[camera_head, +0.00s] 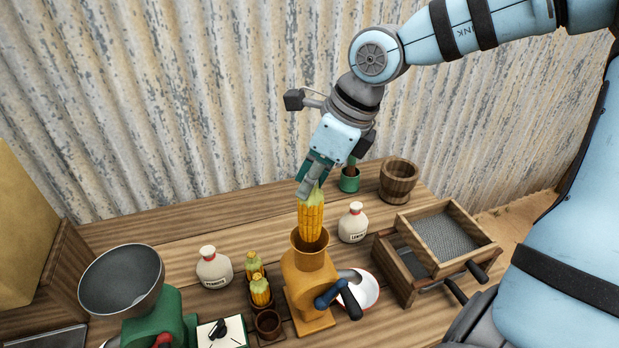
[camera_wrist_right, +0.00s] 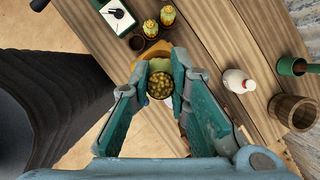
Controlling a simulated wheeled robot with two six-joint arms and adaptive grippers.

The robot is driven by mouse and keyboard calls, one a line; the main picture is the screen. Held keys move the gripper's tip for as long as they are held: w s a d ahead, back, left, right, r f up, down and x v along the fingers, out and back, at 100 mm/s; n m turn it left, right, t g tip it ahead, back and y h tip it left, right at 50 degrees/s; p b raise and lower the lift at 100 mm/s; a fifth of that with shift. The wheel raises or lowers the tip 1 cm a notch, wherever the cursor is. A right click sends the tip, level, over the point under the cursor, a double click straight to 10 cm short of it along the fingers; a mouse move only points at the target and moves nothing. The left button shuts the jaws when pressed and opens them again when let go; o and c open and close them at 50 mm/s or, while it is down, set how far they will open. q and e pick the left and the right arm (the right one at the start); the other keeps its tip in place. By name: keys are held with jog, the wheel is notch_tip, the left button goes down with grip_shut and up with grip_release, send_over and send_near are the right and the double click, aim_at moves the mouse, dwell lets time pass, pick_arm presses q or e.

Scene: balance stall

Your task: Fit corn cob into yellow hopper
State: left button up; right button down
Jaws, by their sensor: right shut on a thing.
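A yellow corn cob (camera_head: 311,221) with a pale green husk top hangs upright from my right gripper (camera_head: 312,188). The gripper points down, shut on the cob's upper end. The cob's lower end overlaps the round mouth of the yellow hopper (camera_head: 310,276); I cannot tell how deep it reaches. In the right wrist view the fingers (camera_wrist_right: 160,88) flank a round, kernelled end (camera_wrist_right: 160,86), which looks like the cob seen end-on. Part of the yellow hopper (camera_wrist_right: 152,51) shows beyond it, the rest hidden. My left gripper is not in view.
Two more cobs (camera_head: 260,291) stand in a holder left of the hopper, near a small brown cup (camera_head: 268,324). White bottles (camera_head: 353,223) stand either side. A crank handle (camera_head: 349,300) juts out at the hopper's right. Wooden sieve boxes (camera_head: 440,243) lie further right.

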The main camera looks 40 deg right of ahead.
aim_at(309, 220)
jog(key=shift+f, duration=0.1)
jog(key=shift+f+b, duration=1.8)
jog(key=shift+b, duration=0.05)
jog(key=shift+f+b, duration=2.85)
jog(key=shift+f, duration=0.1)
jog(key=c, duration=1)
grip_release()
jog(key=shift+o, duration=0.2)
jog(key=shift+r, duration=0.15)
